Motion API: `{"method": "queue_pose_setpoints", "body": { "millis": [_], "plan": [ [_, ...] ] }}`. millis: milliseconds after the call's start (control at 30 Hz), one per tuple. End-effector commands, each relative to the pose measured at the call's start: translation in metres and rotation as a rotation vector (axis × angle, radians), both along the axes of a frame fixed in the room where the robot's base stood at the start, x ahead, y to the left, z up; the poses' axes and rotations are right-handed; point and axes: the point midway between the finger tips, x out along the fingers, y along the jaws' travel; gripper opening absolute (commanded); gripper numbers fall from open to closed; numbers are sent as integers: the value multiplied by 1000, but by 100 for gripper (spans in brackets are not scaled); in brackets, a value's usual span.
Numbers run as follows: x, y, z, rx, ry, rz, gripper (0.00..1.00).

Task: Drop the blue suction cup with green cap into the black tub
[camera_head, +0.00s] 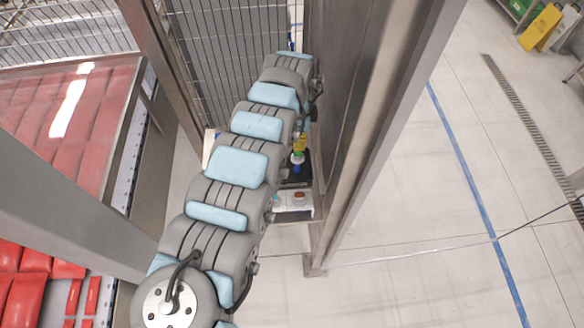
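A small item with a green top and a blue part (297,158) shows just right of my arm, on a narrow shelf behind the steel post; it looks like the blue suction cup with green cap. A dark surface (297,178) lies around and below it; I cannot tell whether this is the black tub. My arm stretches from the bottom up to the top middle and covers much of the shelf. My gripper is hidden beyond the arm's far end, so its fingers do not show.
A yellow item (300,141) stands just behind the green-topped one. A white tray (283,205) with a reddish-brown round piece (299,197) is nearer. A steel post (375,130) closes the right side, and a wire mesh panel (225,50) stands behind.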

Motion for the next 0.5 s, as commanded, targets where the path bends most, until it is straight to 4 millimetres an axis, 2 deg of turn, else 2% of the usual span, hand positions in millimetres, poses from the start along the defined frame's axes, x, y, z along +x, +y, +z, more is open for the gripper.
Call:
{"method": "queue_pose_setpoints", "body": {
  "millis": [100,300,500],
  "plan": [
    [1,1,25,1,-5,0,42],
    [2,1,60,1,-7,1,42],
    [0,1,78,1,0,1,42]
  ]
}}
